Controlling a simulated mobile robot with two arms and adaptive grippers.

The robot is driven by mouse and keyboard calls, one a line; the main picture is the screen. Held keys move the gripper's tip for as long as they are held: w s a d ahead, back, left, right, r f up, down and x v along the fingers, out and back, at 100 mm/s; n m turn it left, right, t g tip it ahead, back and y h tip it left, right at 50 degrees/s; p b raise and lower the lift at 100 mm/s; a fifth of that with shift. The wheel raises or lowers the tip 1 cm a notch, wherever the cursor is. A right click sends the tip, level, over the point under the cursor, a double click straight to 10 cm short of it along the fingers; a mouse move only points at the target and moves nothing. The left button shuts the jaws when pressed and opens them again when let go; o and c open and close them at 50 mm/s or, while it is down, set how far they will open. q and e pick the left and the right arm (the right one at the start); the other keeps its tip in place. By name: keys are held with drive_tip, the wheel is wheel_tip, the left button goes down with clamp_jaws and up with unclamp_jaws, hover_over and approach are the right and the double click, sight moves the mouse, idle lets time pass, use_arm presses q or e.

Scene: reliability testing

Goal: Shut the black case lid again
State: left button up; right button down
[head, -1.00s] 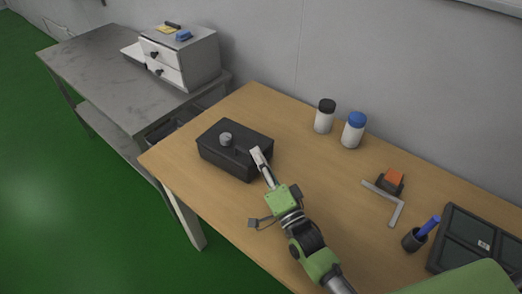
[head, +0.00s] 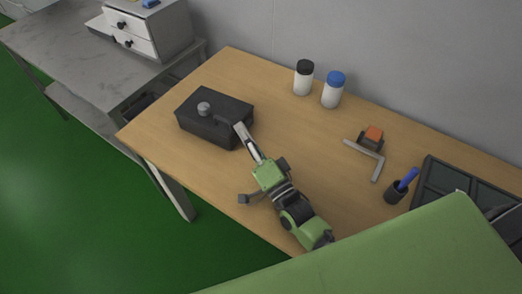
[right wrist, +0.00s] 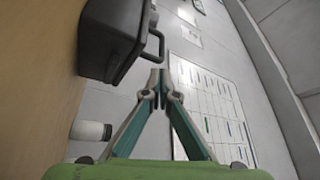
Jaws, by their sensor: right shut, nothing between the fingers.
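The black case (head: 208,128) stands on the wooden table's left part. Its lid (head: 226,100) lies level on top, with a round grey knob (head: 204,108) on it; I cannot tell whether it is fully shut. My right gripper (head: 240,128) is shut and empty, its tips at the case's right side in the head view. I cannot tell whether they touch it. In the right wrist view the case (right wrist: 108,40) is at the upper left with a dark handle (right wrist: 153,44), and the closed fingertips (right wrist: 158,80) are just below the handle. My left gripper is not in view.
On the wooden table (head: 290,135) stand a black-capped bottle (head: 303,79), a blue-capped bottle (head: 332,92), an orange-topped block (head: 371,138), a metal square (head: 377,168), a pen cup (head: 395,193) and a dark tray (head: 428,180). A grey bench (head: 60,60) with drawers (head: 150,30) is at the left.

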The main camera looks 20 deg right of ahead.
drive_tip(key=s+d, duration=0.3)
drive_tip(key=s, duration=0.9)
drive_tip(key=shift+s, duration=0.15)
